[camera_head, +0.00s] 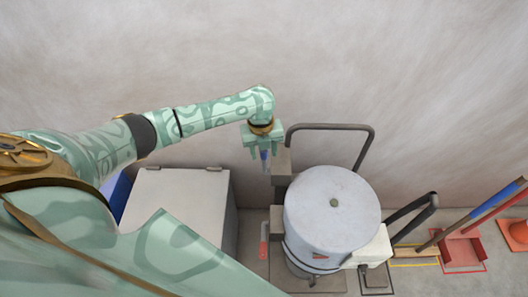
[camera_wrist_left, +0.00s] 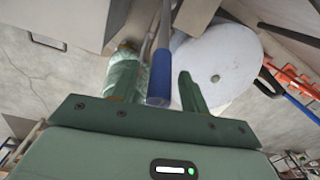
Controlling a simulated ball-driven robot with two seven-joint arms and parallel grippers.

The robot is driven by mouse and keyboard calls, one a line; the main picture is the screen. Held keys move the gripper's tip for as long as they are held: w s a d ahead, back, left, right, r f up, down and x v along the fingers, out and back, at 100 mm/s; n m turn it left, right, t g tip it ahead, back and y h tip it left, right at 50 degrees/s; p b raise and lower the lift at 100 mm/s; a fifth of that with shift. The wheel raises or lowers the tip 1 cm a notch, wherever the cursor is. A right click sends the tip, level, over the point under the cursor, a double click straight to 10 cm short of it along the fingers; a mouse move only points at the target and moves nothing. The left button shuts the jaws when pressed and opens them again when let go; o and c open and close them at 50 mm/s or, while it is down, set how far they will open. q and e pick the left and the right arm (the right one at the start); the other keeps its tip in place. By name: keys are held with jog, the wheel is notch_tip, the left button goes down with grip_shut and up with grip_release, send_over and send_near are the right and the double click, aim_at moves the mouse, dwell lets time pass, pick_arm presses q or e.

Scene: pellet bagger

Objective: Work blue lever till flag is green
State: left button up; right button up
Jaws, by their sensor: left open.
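The blue lever grip (camera_head: 264,158) shows just below my left gripper (camera_head: 263,148), left of the pale drum. In the left wrist view the blue lever (camera_wrist_left: 160,77) is a blue sleeve on a grey rod. It appears between the two green fingers of my left gripper (camera_wrist_left: 156,82), with gaps on both sides. The gripper is open; I cannot tell how deep the lever sits between the fingers. A red upright piece (camera_head: 264,241) stands left of the drum; I cannot tell whether it is the flag. No green flag shows. My right gripper is out of view.
The pale round drum (camera_head: 332,212) stands beside a grey bent rail (camera_head: 332,127). A grey-white box (camera_head: 180,203) is at left, under my left arm. The wall is behind.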

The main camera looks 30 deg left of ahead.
pick_arm(q)
grip_shut()
jog(key=shift+s+d+f+p, duration=0.1)
jog(key=shift+s+d+p, duration=0.1)
jog(key=shift+s+p, duration=0.2)
jog(key=s+d+f+t+y+p, duration=0.3)
jog(key=s+d+f+t+p, duration=0.2)
jog(key=s+f, duration=0.2)
jog(key=shift+s+d+f+t, duration=0.3)
jog(key=shift+s+f, duration=0.05)
jog(key=shift+s, duration=0.55)
grip_release()
